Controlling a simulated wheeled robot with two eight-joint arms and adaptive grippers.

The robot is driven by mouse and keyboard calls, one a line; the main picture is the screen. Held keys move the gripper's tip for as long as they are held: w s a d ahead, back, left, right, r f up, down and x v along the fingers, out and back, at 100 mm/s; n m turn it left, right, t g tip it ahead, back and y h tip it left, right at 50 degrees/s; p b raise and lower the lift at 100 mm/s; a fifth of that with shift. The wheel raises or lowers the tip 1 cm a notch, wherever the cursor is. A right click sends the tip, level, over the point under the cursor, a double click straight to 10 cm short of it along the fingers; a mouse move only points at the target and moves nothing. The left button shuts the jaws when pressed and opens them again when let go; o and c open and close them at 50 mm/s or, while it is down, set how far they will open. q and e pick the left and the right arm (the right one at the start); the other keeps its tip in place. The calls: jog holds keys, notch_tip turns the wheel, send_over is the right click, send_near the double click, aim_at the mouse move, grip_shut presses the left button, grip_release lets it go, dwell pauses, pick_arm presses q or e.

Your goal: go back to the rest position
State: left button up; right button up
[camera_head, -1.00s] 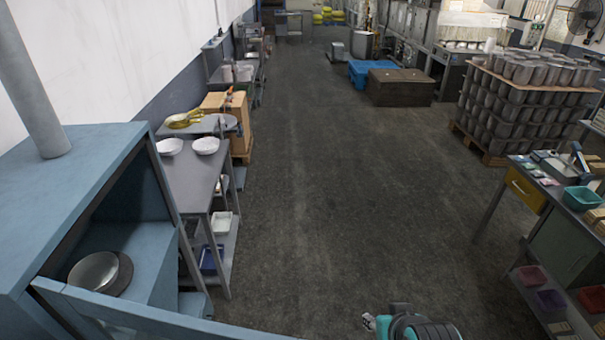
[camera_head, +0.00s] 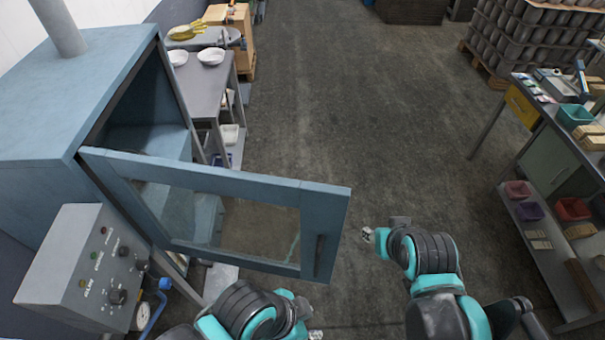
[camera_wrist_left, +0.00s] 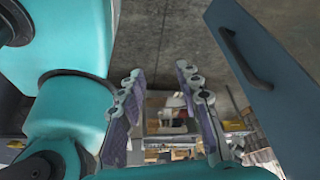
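My left gripper (camera_head: 314,334) is at the bottom edge of the head view, below the open oven door (camera_head: 335,235), and only partly seen. In the left wrist view its two fingers (camera_wrist_left: 160,88) are spread apart with nothing between them. The door and its handle (camera_wrist_left: 245,58) are to the right of the fingers there, apart from them. My right gripper (camera_head: 368,235) points left, just right of the door in the head view. It is small and seen edge-on, so its opening cannot be made out.
The blue oven (camera_head: 60,100) stands at left with a control box (camera_head: 75,265). Its door sticks out toward the arms. A grey table (camera_head: 208,92) behind bears two white dishes (camera_head: 211,56). A workbench (camera_head: 552,120) is at right. The floor (camera_head: 360,110) between is clear.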

pick_arm(q)
jog(key=w+a+f+n+t+y+b, duration=0.2)
jog(key=w+a+f+n+b, duration=0.4)
jog(key=f+b, duration=0.7)
jog(key=w+a+f+n+t+y+b, duration=0.2)
jog(key=w+a+f+n+b, duration=0.5)
jog(key=w+a+f+b, duration=0.4)
notch_tip(320, 180, down, 2)
jog(key=a+t+b, duration=0.1)
jog(key=a+b, duration=0.1)
jog(key=b, duration=0.4)
jog(key=shift+w+n+b, duration=0.25)
jog(key=shift+n+b, duration=0.05)
jog(key=shift+b, duration=0.1)
pick_arm(e)
notch_tip(320, 180, down, 31)
pick_arm(q)
jog(key=shift+f, duration=0.15)
